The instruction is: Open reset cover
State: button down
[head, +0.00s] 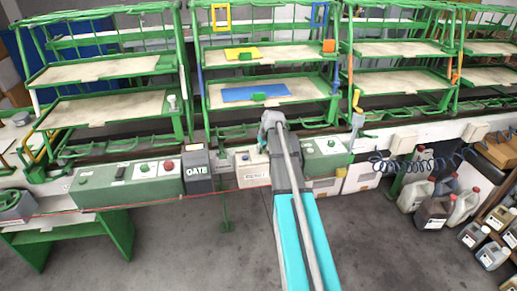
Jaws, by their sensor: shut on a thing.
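My gripper (266,137) is over a small white box (252,167) in the middle of the bench, its fingers closed at the box's upper right. It is shut on the reset cover, which is mostly hidden behind my gripper and arm. The picture is too small to show how far the cover is tilted. The white box has a dark round part near its top and a small label on its front.
A grey GATE unit (197,170) stands left of the white box, beside a green control box (128,183) with a red button. Another green control box (326,157) is close on the right. Green racks (262,62) rise behind. Jugs (436,212) stand at the right.

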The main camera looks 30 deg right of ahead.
jog(key=shift+c, duration=2.1)
grip_release()
